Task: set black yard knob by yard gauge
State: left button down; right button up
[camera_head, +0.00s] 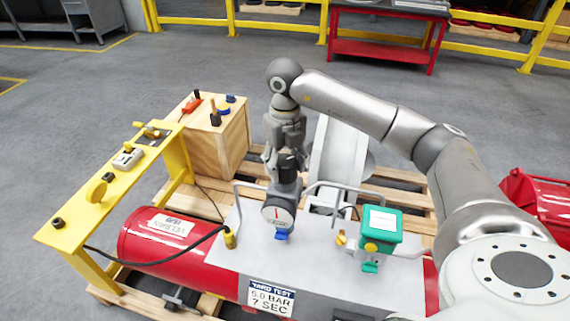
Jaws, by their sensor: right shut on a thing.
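The yard gauge (278,215) has a round white face with a red needle and stands on the grey top plate of the red tank. The black yard knob (288,166) is just above and behind the gauge, partly hidden by my gripper. My right gripper (283,157) points down from above and is shut on the black knob. The small needle reading cannot be made out. A sign (270,297) on the front reads "YARD TEST 5.0 BAR 7 SEC". My left gripper is out of view.
A green box (381,224) with a yellow knob sits right of the gauge. Grey handrails (335,187) flank the gauge. A yellow stand (85,217) with controls and a wooden box (222,143) are at left. A black cable (160,263) crosses the red tank (150,235).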

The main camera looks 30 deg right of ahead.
aim_at(285, 159)
jog(key=shift+r, duration=0.1)
dwell(0.3)
jog(key=o, duration=1)
notch_tip(285, 159, up, 12)
jog(key=shift+f, duration=0.1)
dwell(0.6)
